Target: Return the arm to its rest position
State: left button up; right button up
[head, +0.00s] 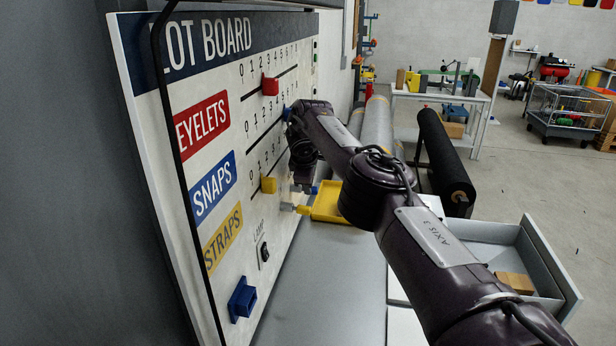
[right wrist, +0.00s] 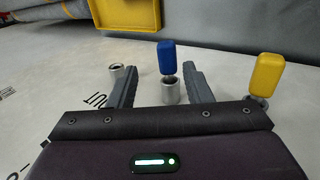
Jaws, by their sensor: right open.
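My right arm comes in from the right in the head view and reaches to the board. Its gripper (head: 303,184) is close to the board face, beside the lower sliders. In the right wrist view this gripper (right wrist: 160,72) is open, its two fingers apart. A blue-capped peg (right wrist: 168,58) in a silver holder (right wrist: 170,93) shows between the fingers; I cannot tell whether they touch it. A yellow-capped peg (right wrist: 268,75) is to the right and an empty silver holder (right wrist: 117,72) to the left. My left gripper is not in view.
The lot board (head: 222,75) stands at left with a red slider (head: 270,86), a yellow slider (head: 268,185) and a blue holder (head: 242,298). A yellow tray (head: 327,204) lies beyond the gripper. An open drawer (head: 545,262) and black roll (head: 445,160) are at right.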

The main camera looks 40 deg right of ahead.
jog(key=b+v, duration=0.3)
jog(key=v, duration=0.3)
jog(key=shift+s+a+b, duration=0.25)
jog(key=shift+s+b, duration=0.05)
jog(key=shift+b, duration=0.05)
jog(key=shift+f, duration=0.1)
